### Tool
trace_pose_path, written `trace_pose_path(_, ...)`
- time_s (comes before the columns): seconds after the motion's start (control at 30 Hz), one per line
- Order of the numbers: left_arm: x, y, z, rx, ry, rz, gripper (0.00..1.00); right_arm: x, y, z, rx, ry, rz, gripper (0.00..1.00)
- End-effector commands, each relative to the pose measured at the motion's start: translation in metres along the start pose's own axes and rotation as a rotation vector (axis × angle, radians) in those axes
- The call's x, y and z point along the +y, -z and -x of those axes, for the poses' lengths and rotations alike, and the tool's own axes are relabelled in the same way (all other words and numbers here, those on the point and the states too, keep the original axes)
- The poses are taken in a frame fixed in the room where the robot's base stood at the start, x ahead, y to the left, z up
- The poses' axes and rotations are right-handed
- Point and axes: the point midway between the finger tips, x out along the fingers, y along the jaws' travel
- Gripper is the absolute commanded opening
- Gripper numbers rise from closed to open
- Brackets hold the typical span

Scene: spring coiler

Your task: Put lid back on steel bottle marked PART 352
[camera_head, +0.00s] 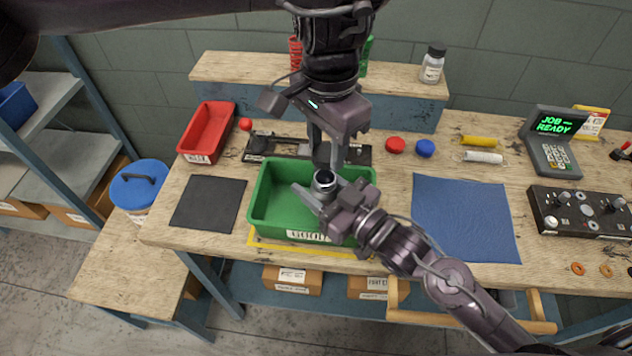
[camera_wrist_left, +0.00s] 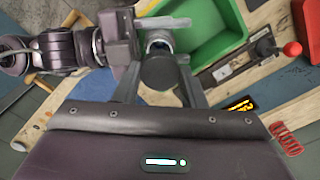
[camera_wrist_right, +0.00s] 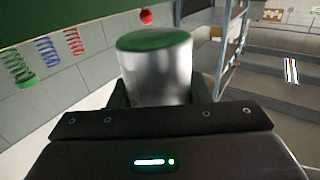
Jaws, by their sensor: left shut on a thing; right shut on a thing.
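The steel bottle (camera_head: 324,181) is held by my right gripper (camera_head: 328,196) over the green tray (camera_head: 262,200), its open mouth facing up. In the right wrist view the bottle (camera_wrist_right: 158,72) is a shiny cylinder with a greenish end, between the fingers. No PART 352 marking is readable. My left gripper (camera_head: 325,150) points down from above, shut on a dark round lid (camera_wrist_left: 160,73). In the left wrist view the bottle mouth (camera_wrist_left: 158,42) shows just beyond the lid, partly covered. The lid appears close above the bottle, apart from it.
A red tray (camera_head: 207,132) and a black mat (camera_head: 208,204) lie left. A dark fixture (camera_head: 275,146) stands behind the green tray.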

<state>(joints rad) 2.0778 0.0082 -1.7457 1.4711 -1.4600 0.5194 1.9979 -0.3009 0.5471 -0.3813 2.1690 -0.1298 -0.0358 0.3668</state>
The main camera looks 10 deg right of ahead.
Motion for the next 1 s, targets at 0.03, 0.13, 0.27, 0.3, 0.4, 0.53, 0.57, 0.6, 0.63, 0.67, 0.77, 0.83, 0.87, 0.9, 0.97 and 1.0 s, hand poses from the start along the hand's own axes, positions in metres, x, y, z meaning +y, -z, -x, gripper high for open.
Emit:
trace_pose_path(0.03, 0.001, 0.0, -0.006, -0.001, -0.004, 0.0, 0.16, 0.0, 0.001, 0.0, 0.003, 0.0, 0.0, 0.03)
trace_pose_path(0.13, 0.0, 0.0, -0.015, -0.001, -0.003, 0.0, 0.16, 0.0, 0.001, 0.0, 0.003, 0.0, 0.0, 0.03)
trace_pose_path(0.27, 0.0, 0.0, -0.022, 0.0, -0.002, 0.001, 0.16, 0.0, 0.001, 0.0, 0.003, 0.0, 0.0, 0.03)
trace_pose_path(0.3, 0.0, 0.0, -0.023, 0.001, -0.002, 0.001, 0.16, 0.0, 0.001, 0.0, 0.002, 0.0, 0.0, 0.03)
trace_pose_path(0.4, 0.0, 0.0, -0.024, 0.001, -0.001, 0.001, 0.16, 0.0, 0.001, 0.0, 0.003, 0.0, 0.0, 0.03)
trace_pose_path(0.53, 0.0, 0.0, -0.024, 0.001, 0.0, 0.001, 0.16, 0.0, 0.001, 0.0, 0.003, 0.0, 0.001, 0.03)
trace_pose_path(0.57, 0.0, 0.0, -0.024, 0.001, 0.0, 0.001, 0.16, 0.0, 0.001, 0.0, 0.003, 0.0, 0.001, 0.03)
trace_pose_path(0.6, 0.0, 0.0, -0.024, 0.001, 0.0, 0.001, 0.16, 0.0, 0.001, 0.0, 0.003, 0.0, 0.001, 0.03)
trace_pose_path(0.63, 0.0, 0.0, -0.024, 0.001, -0.001, 0.001, 0.16, 0.0, 0.001, 0.0, 0.002, 0.0, 0.0, 0.03)
trace_pose_path(0.67, 0.001, -0.001, -0.023, 0.002, -0.002, 0.001, 0.16, 0.0, 0.001, 0.0, 0.002, 0.0, 0.0, 0.03)
trace_pose_path(0.77, 0.001, -0.001, -0.023, 0.001, -0.002, 0.001, 0.16, 0.0, 0.001, 0.0, 0.002, 0.0, 0.0, 0.03)
trace_pose_path(0.83, 0.0, -0.001, -0.023, 0.001, -0.002, 0.002, 0.16, 0.0, 0.001, 0.0, 0.002, 0.0, 0.0, 0.03)
trace_pose_path(0.87, 0.001, -0.001, -0.023, 0.001, -0.002, 0.001, 0.16, 0.0, 0.001, 0.0, 0.002, 0.0, 0.0, 0.03)
trace_pose_path(0.9, 0.001, -0.001, -0.023, 0.001, -0.002, 0.001, 0.16, 0.0, 0.001, 0.0, 0.002, 0.0, 0.0, 0.03)
trace_pose_path(0.97, 0.0, -0.001, -0.023, 0.001, -0.002, 0.001, 0.16, 0.0, 0.001, 0.0, 0.002, 0.0, 0.0, 0.03)
trace_pose_path(1.0, 0.0, -0.001, -0.023, 0.001, -0.002, 0.001, 0.16, 0.0, 0.001, 0.0, 0.002, 0.0, 0.001, 0.03)
